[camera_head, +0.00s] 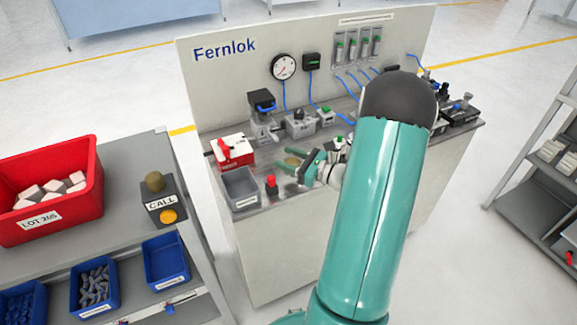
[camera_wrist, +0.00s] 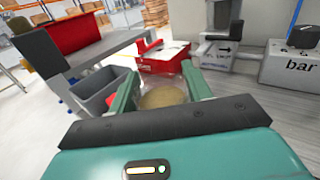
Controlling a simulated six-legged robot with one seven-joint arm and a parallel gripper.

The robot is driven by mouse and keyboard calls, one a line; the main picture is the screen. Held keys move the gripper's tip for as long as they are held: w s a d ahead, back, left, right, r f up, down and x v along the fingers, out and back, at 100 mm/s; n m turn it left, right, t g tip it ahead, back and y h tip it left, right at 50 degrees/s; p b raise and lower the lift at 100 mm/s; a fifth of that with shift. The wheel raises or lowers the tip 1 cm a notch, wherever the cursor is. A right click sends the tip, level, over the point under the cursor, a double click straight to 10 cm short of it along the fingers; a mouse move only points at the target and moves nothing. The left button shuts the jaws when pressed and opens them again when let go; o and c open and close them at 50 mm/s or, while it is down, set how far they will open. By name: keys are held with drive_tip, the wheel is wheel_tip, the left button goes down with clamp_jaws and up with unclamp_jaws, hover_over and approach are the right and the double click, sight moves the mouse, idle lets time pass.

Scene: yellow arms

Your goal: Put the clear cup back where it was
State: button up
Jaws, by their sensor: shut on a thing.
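The clear cup (camera_wrist: 163,97) shows between my two teal fingers in the wrist view, with a tan base or content seen through it. My gripper (camera_wrist: 163,76) is shut on the cup, one finger on each side. In the head view my gripper (camera_head: 284,160) is over the front part of the Fernlok bench, and the cup (camera_head: 292,161) is a small tan spot between its fingers. I cannot tell whether the cup touches the bench top. My own arm hides part of the bench's right side.
A grey bin (camera_head: 240,187) and a red-and-white box (camera_head: 232,150) stand left of my gripper. A small red-topped item (camera_head: 271,186) is close in front. Grey devices (camera_head: 300,124) stand behind. A side table (camera_head: 120,185) with a red crate (camera_head: 52,190) is further left.

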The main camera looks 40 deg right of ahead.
drive_tip(key=shift+f, duration=1.55)
drive_tip(key=o, duration=0.9)
drive_tip(key=shift+f, duration=0.1)
drive_tip(key=shift+o, duration=0.2)
